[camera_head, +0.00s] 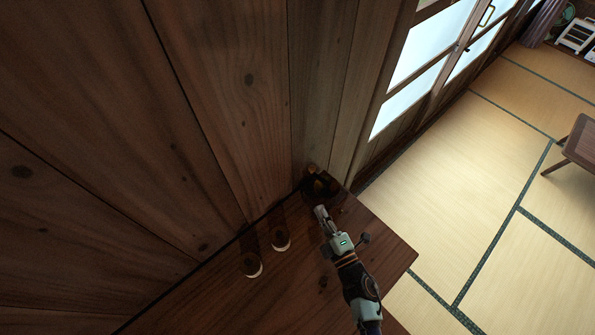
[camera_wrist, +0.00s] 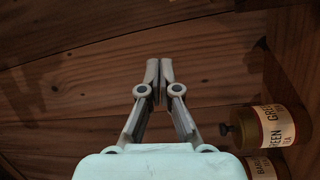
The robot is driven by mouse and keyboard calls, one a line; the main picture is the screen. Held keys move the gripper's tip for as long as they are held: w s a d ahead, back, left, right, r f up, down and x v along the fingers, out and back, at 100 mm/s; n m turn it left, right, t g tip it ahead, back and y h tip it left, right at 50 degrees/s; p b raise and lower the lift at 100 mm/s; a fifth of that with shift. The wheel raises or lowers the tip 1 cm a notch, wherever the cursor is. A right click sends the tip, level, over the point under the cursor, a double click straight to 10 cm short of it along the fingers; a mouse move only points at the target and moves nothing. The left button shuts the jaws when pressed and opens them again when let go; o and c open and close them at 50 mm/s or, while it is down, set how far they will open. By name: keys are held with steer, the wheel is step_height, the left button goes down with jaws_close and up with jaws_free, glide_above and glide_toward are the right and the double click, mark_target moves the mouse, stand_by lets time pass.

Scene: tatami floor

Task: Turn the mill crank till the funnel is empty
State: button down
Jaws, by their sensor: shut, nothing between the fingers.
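A small dark object with brownish parts (camera_head: 318,186), probably the mill, stands in the far corner of the dark wooden counter (camera_head: 385,250), against the plank wall. It is too small and dark for me to tell its crank or funnel apart, or what the funnel holds. My gripper (camera_head: 320,212) is just in front of it in the head view. In the wrist view my gripper (camera_wrist: 160,66) is shut, its fingertips together with nothing between them. The mill does not show in the wrist view.
Two labelled jars stand along the wall: one (camera_head: 280,240) nearer my gripper, another (camera_head: 251,263) beside it. In the wrist view a jar with a "GREEN" label (camera_wrist: 275,126) and a second jar (camera_wrist: 264,166) are at lower right. The tatami floor (camera_head: 450,190) lies beyond the counter's right edge.

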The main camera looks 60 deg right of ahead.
steer(key=w+d, duration=0.2)
steer(key=d, duration=0.1)
steer(key=w+d+f+n, duration=0.1)
steer(key=w+d, duration=0.2)
steer(key=w+d+f+n+b, duration=0.1)
steer(key=w+d, duration=0.1)
steer(key=d, duration=0.2)
steer(key=shift+w+g+y, duration=0.25)
steer(key=shift+g+y, duration=0.05)
steer(key=shift+g, duration=0.1)
steer(key=shift+g+h+b, duration=0.35)
steer(key=shift+g+h, duration=0.05)
steer(key=shift+h, duration=0.1)
